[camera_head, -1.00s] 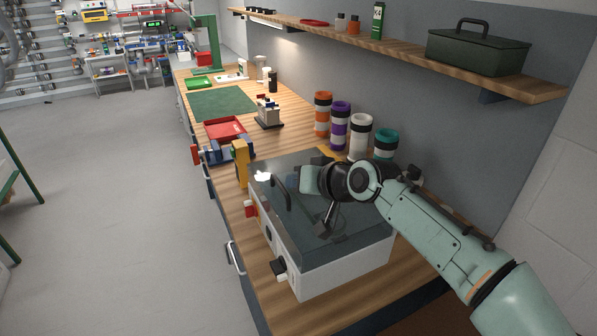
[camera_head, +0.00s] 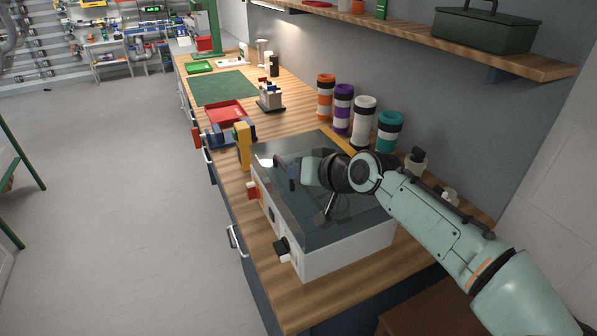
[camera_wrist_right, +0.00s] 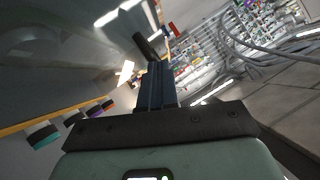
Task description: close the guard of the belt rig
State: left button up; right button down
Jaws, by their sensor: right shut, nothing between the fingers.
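The belt rig (camera_head: 347,252) is a pale grey box near the front of the bench. Its guard (camera_head: 283,205) is a dark see-through panel over the top of the box. I cannot tell whether its edge rests fully on the box. My right gripper (camera_head: 293,172) is shut and empty, over the guard near its left side, and its wrist hides part of the panel. Its dark fingers (camera_wrist_right: 155,85) also show in the right wrist view, with a dark bar (camera_wrist_right: 147,46) beyond them. Contact with the guard is unclear. My left gripper is out of view.
A black knob (camera_head: 282,248) and a red part (camera_head: 253,191) are on the rig's front. A yellow post (camera_head: 243,146) and a red tray (camera_head: 225,112) stand beyond it. Several banded cylinders (camera_head: 363,122) line the wall side. A shelf (camera_head: 420,35) hangs above.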

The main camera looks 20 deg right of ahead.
pick_arm(q)
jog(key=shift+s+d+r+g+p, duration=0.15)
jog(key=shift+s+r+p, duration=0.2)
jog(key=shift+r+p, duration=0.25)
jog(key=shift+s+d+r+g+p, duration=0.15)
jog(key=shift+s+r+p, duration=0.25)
jog(key=shift+p, duration=0.2)
pick_arm(e)
jog(key=s+d+r, duration=0.2)
jog(key=s+r, duration=0.7)
jog(key=shift+d, duration=0.3)
